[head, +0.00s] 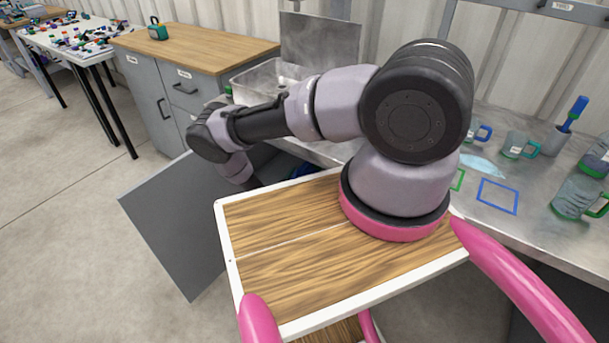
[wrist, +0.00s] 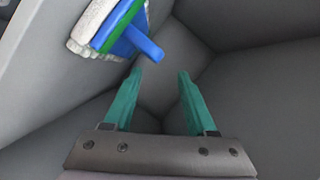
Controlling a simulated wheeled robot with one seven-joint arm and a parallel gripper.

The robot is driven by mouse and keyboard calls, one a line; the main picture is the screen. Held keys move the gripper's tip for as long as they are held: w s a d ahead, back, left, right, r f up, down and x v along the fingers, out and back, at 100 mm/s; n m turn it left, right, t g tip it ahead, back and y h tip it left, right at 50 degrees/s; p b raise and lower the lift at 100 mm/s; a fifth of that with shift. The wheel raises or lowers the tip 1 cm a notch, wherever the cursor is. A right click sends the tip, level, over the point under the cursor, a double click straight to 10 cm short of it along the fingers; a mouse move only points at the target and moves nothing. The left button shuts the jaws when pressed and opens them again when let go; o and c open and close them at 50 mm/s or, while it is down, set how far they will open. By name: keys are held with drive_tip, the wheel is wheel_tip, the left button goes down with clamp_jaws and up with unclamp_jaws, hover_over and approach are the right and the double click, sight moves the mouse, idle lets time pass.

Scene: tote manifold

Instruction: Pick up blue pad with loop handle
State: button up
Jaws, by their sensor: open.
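In the wrist view, a blue piece with a green band, a whitish lumpy edge and a blue bar sticking out (wrist: 128,38) lies at the upper left against a grey wall. It may be the blue pad; I cannot make out a full loop. My gripper (wrist: 160,74) is open with two teal fingers and nothing between them. The bar's end is just ahead of the left fingertip, and I cannot tell whether they touch. In the head view my gripper is hidden behind the grey door, and a bit of blue (head: 301,171) shows in the dark space under the counter.
Grey walls close in around my gripper. An open grey door (head: 180,225) hangs at the left. A wood-topped cabinet (head: 205,45) stands behind.

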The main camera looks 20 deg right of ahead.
sight(302, 169)
drive_tip(key=x, duration=0.4)
drive_tip(key=shift+d, duration=0.1)
drive_tip(key=x, duration=0.5)
drive_tip(key=shift+s+d+f, duration=0.15)
drive_tip(key=shift+s+f, duration=0.05)
clamp_jaws()
idle(1.1)
